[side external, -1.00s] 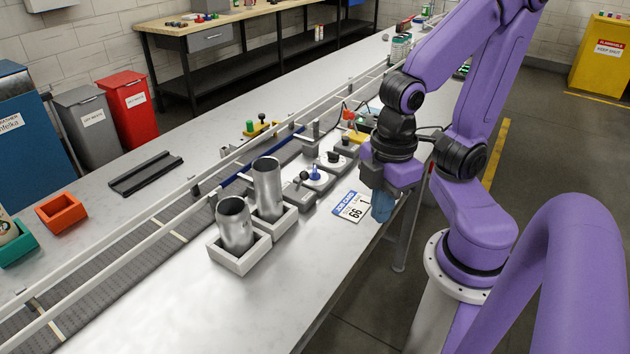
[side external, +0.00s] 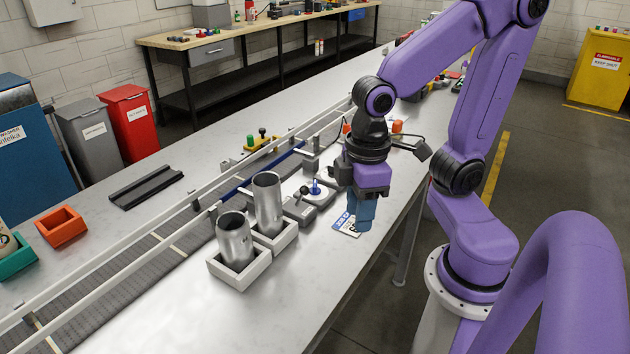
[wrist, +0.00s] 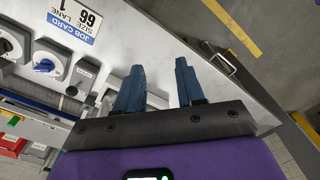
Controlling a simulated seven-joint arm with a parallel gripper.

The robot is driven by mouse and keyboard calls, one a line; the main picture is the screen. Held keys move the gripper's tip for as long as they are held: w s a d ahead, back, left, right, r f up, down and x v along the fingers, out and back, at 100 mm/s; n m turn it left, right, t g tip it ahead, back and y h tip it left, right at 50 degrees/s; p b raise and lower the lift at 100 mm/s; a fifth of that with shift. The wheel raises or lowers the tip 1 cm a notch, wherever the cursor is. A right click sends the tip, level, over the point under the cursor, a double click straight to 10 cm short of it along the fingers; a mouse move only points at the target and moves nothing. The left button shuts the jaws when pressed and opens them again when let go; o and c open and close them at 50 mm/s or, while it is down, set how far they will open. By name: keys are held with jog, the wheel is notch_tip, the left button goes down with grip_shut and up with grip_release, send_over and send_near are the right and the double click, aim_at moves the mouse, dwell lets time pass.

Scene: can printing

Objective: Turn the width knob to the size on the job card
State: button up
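The job card (wrist: 75,18) lies flat on the bench and reads size 66, lane 1; in the side view (side external: 343,226) my gripper covers part of it. A white dial with a blue knob (side external: 315,188) stands just beyond the card; it also shows in the wrist view (wrist: 45,65). A second white dial with a dark knob (wrist: 6,46) is cut by the left edge of the wrist view. Which dial sets width cannot be read. My gripper (side external: 361,226) points down beside the card, apart from both knobs. In the wrist view its blue fingers (wrist: 158,78) are spread and empty.
Two metal cans (side external: 235,241) (side external: 268,202) stand in white square holders left of the dials. A grey box with a black ball knob (side external: 299,205) sits between them and the blue-knob dial. A conveyor (side external: 150,255) runs behind.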

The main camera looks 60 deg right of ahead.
jog(key=w+d+r+m, duration=0.2)
jog(key=w+m, duration=0.4)
jog(key=w, duration=0.2)
notch_tip(320, 180, up, 3)
jog(key=m, duration=1.5)
send_over(315, 183)
notch_tip(315, 183, down, 17)
jog(key=shift+f, duration=0.1)
grip_shut()
